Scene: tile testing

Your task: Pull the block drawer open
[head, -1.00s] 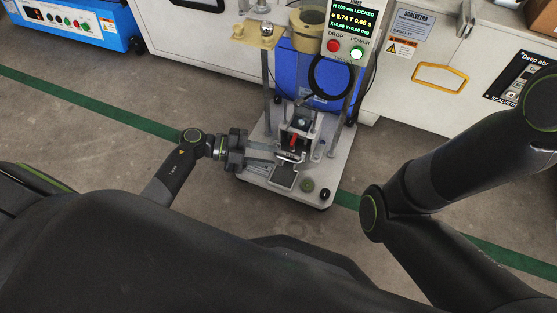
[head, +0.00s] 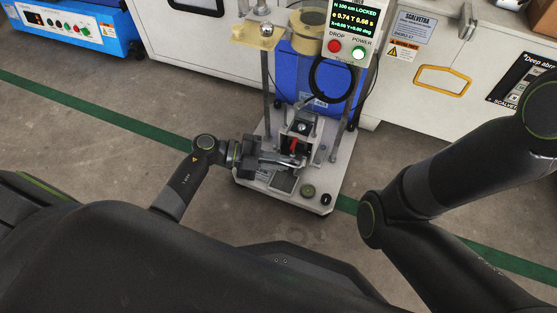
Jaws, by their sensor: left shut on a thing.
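The block drawer (head: 284,182) is a small grey tray low at the front of the drop tester, below a dark block unit with a red part (head: 295,144). My left gripper (head: 297,161) reaches in from the left, with its fingers shut on the drawer's handle at the front of the block unit. The fingers hide most of the handle. How far the drawer stands out is hard to tell. My right gripper is out of view; only its arm shows on the right.
A control box (head: 349,30) with a lit screen and red and green buttons stands above. A blue panel (head: 310,80) is behind. Open floor lies in front.

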